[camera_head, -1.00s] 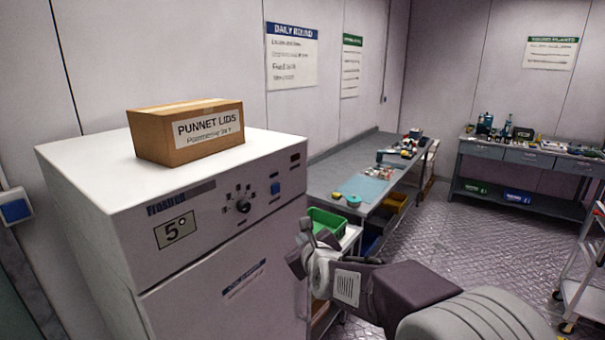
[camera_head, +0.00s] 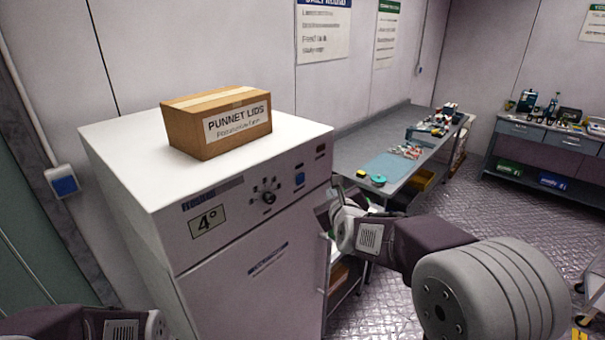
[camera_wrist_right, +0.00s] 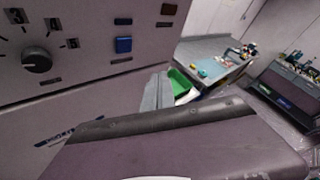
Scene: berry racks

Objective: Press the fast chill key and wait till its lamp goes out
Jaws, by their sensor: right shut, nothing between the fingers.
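A white chiller cabinet (camera_head: 150,178) stands at the left, its display (camera_head: 207,221) reading 4°. Its panel has a round dark dial (camera_head: 268,197) and a blue key (camera_head: 299,180); the key also shows in the right wrist view (camera_wrist_right: 123,44). Small dark windows sit above the key and toward the panel's right end; none looks clearly lit. The key's lettering is too small to read. My right gripper (camera_head: 337,190) is shut and empty, just right of the panel and apart from the key. My left wrist (camera_head: 125,325) shows at the bottom left edge; its fingers are hidden.
A cardboard box marked PUNNET LIDS (camera_head: 190,135) sits on the cabinet. A grey workbench (camera_head: 350,152) with small items stands beyond the right gripper. Another bench (camera_head: 541,144) is at the far right. The patterned floor (camera_head: 470,205) between them is clear.

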